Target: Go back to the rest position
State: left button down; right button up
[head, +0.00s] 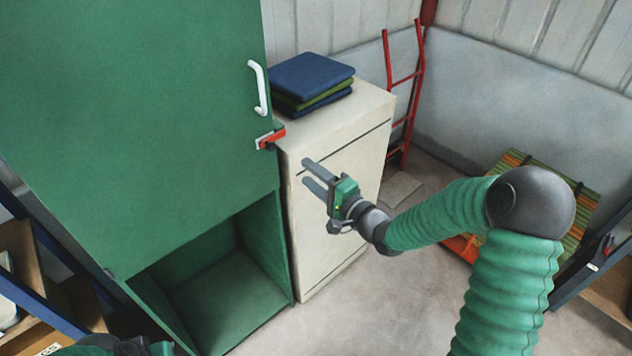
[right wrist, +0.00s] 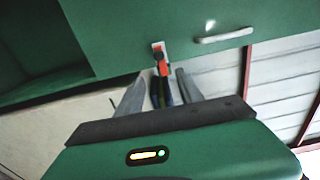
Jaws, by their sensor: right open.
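My right gripper (head: 314,177) is open and empty, in front of the cream cabinet and below the red latch. It points to the upper left. In the right wrist view its two fingers (right wrist: 158,92) are spread apart with nothing between them. The green autoclave cabinet (head: 130,110) has a closed upper door with a white handle (head: 258,88) and a red latch (head: 270,138) at its right edge. The latch also shows past the fingertips in the right wrist view (right wrist: 161,60). At the bottom left edge of the head view only a part of my left arm shows; its fingers are not visible.
A cream cabinet (head: 345,155) stands right of the autoclave, with folded blue and green cloths (head: 310,78) on top. A red hand truck (head: 405,95) leans at the wall. A striped crate-like item (head: 545,180) lies behind my right arm. The floor in the middle is clear.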

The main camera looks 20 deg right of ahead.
jog(key=shift+v, duration=0.85)
notch_tip(320, 180, down, 8)
jog(key=s+a+n+g+h, duration=0.1)
jog(key=s+n+g+h, duration=0.15)
jog(key=n+g, duration=0.2)
jog(key=s+a+f+n+g+h, duration=0.1)
jog(key=s+n+g, duration=0.4)
jog(key=s, duration=0.5)
jog(key=s+f+n+g+h+b, duration=0.1)
jog(key=s+f+n+g, duration=0.3)
jog(key=s, duration=0.7)
jog(key=shift+s+a+f+n+g+h, duration=0.2)
jog(key=shift+a+f+n+g+h, duration=0.2)
jog(key=shift+f+h, duration=0.5)
jog(key=shift+s+a, duration=0.1)
jog(key=shift+a, duration=0.05)
jog(key=shift+a, duration=0.1)
